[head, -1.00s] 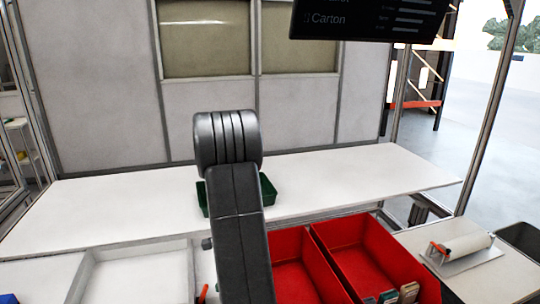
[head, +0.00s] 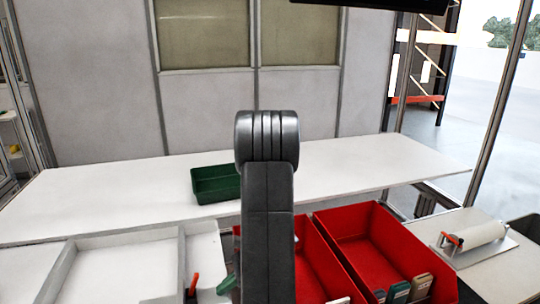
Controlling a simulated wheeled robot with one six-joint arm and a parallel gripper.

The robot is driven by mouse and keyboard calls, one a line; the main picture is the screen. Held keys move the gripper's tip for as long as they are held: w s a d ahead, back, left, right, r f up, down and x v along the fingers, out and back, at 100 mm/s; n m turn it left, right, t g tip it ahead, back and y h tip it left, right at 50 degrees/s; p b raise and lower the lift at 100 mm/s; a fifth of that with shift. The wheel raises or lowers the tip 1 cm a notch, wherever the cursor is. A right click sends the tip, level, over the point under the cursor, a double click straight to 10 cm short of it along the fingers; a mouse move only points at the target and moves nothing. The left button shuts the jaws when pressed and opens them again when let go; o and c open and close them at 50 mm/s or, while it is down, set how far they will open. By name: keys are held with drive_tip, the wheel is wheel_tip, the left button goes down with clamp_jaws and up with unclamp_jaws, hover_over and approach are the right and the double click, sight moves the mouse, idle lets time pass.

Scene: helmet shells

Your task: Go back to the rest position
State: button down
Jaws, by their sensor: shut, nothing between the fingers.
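My dark arm (head: 268,200) stands upright in the middle of the head view, with its ribbed rounded joint (head: 267,137) at the top. My gripper is not in the picture, so its fingers cannot be seen. The arm stands in front of the white table and covers part of it.
A dark green bin (head: 204,195) stands on the long white table (head: 340,165), left of my arm. A shallow white tray (head: 68,262) is at the front left.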

drive_tip(key=v, duration=0.6)
drive_tip(key=shift+d+r+p, duration=0.2)
drive_tip(key=shift+d+p, duration=0.1)
drive_tip(key=shift+p, duration=0.1)
